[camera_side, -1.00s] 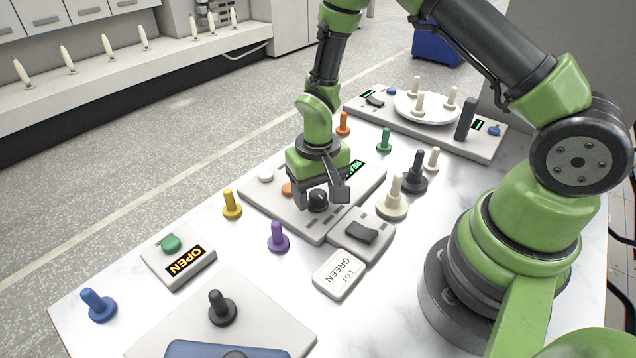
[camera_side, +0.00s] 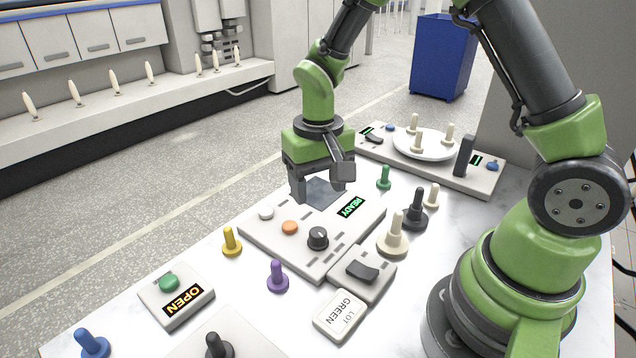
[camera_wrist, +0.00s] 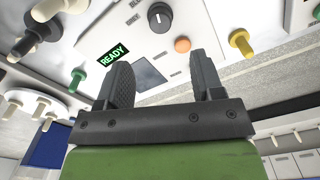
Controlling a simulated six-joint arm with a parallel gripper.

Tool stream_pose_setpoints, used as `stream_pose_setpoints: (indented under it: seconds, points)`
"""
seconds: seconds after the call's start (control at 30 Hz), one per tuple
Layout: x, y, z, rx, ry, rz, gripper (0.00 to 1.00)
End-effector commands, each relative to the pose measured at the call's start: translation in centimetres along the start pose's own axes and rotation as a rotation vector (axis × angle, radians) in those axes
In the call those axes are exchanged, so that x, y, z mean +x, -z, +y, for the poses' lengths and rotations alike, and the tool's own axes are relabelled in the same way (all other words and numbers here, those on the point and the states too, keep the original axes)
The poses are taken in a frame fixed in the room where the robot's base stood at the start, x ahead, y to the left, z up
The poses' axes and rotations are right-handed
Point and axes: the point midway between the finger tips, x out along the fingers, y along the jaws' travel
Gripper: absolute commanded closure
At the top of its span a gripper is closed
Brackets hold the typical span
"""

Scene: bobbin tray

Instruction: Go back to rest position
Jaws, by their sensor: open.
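My gripper (camera_side: 322,186) is open and empty, held in the air above the back part of the grey control panel (camera_side: 290,255). The panel carries a black knob (camera_side: 318,238), an orange button (camera_side: 290,227), a white button (camera_side: 266,213) and a green READY display (camera_side: 351,207). In the wrist view my gripper's two fingers (camera_wrist: 160,85) stand apart with nothing between them. The knob also shows there (camera_wrist: 160,17), beyond the fingertips, as does the READY display (camera_wrist: 115,54).
A rocker switch box (camera_side: 362,270) and a GREEN LOT card (camera_side: 340,315) lie at the panel's front right. Yellow (camera_side: 231,241), purple (camera_side: 277,277) and green (camera_side: 384,178) bobbins stand around it. An OPEN box (camera_side: 177,295) is front left. A round white plate (camera_side: 426,145) with pegs is at the back.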

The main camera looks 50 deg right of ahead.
Motion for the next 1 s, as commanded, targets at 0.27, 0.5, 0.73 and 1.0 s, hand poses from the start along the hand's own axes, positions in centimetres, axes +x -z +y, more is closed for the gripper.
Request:
stream_pose_setpoints:
  seconds: [0.27,0.5,0.73,1.0]
  points:
    - [-5.3,-1.0,0.3,0.002,0.067,0.091,0.39]
    - [-13.2,-5.3,1.7,-0.008,0.196,0.255,0.39]
    - [-17.4,-10.7,3.5,-0.032,0.316,0.408,0.39]
    - [-18.4,-14.2,4.5,-0.057,0.393,0.507,0.39]
